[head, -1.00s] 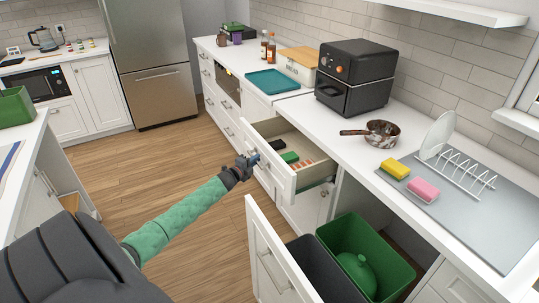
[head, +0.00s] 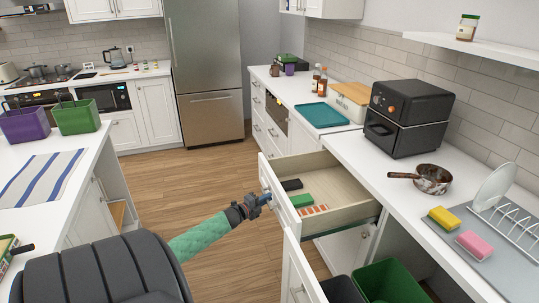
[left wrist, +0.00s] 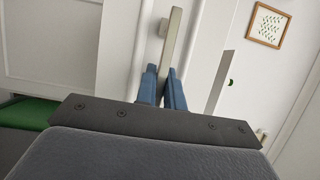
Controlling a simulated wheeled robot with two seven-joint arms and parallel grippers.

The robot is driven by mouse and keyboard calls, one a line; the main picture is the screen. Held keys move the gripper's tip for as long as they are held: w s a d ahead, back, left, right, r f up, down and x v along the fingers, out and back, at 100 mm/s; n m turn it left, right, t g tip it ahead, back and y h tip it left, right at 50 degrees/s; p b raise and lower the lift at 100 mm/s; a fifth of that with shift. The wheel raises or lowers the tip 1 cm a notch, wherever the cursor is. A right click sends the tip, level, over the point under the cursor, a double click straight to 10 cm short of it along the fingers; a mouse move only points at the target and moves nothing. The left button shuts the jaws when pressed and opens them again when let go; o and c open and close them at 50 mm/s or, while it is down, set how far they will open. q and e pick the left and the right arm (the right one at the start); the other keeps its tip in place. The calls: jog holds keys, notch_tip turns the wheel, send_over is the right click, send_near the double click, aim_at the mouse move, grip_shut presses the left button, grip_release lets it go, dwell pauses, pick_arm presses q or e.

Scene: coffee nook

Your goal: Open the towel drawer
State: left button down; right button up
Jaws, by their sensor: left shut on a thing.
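A white drawer (head: 289,213) below the right counter stands well open in the head view. Its pale inside holds a dark item (head: 291,185), a green item (head: 302,200) and an orange-and-white striped item (head: 314,210). My left gripper (head: 267,197) is at the drawer's front. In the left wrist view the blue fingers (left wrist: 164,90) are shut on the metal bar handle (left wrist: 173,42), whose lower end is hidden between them. My right gripper is not in view.
A second white pull-out (head: 299,272) stands open nearer me, with a green bin (head: 395,284) and a dark bin (head: 342,289). A black oven (head: 408,112) and a pan (head: 433,179) stand on the counter above. The wooden floor (head: 190,185) left of the drawer is clear.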

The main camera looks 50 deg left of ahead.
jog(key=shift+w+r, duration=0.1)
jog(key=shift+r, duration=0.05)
pick_arm(q)
jog(key=c, duration=1.5)
grip_release()
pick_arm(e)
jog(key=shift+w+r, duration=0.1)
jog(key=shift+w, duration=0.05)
pick_arm(q)
jog(key=shift+s, duration=0.15)
jog(key=s+b, duration=0.2)
jog(key=s, duration=0.5)
jog(key=shift+s, duration=0.25)
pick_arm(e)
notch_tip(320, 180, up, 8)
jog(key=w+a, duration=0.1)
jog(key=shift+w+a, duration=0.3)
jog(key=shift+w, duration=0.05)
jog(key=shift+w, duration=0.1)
